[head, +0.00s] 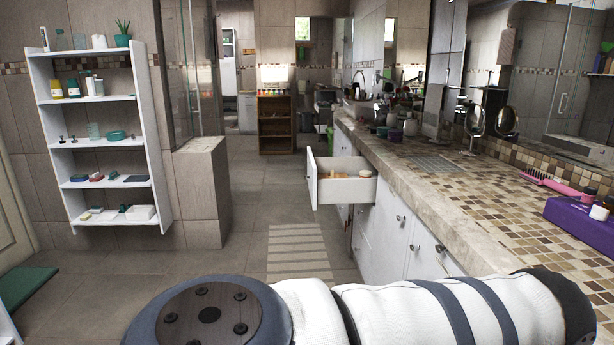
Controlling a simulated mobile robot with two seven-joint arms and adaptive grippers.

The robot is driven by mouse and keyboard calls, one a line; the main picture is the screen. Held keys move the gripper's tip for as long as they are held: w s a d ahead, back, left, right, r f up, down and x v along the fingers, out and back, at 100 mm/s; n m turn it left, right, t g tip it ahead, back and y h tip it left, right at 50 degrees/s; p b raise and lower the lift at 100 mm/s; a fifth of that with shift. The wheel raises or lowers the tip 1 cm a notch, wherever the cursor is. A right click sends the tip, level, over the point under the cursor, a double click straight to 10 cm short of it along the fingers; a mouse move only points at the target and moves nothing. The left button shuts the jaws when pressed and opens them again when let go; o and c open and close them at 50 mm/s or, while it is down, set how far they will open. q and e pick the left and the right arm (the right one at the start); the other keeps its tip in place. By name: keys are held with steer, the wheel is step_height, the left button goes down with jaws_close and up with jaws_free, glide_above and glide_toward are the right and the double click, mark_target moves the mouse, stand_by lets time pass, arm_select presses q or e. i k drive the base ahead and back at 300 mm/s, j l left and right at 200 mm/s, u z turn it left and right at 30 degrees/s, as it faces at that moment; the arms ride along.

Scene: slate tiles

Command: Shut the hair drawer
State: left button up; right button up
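The open drawer (345,187) sticks out to the left from the white cabinet under the tiled counter. Its white front panel faces left, and a few small tan objects (352,175) lie inside it. I cannot tell whether these are hair items. One of my arms lies across the bottom of the head view, well in front of the drawer and apart from it. Neither gripper's fingers are in view.
The counter (440,205) runs along the right, with a pink hairbrush (555,186) and a purple box (580,217) on it. Closed cabinet doors (385,235) are below. A white shelf unit (98,215) stands left. A striped mat (300,255) lies on otherwise open floor.

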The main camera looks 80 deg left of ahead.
mark_target(347, 186)
steer(key=j+u, duration=0.45)
steer(key=k+j+u, duration=0.1)
steer(key=j+u, duration=0.15)
steer(key=u, duration=0.2)
steer(key=j+u, duration=0.4)
steer(key=i+j+u, duration=0.1)
steer(key=j+u, duration=0.2)
steer(key=u, duration=0.15)
steer(key=i+j+u, duration=0.15)
steer(key=u, duration=0.3)
steer(key=j, duration=0.15)
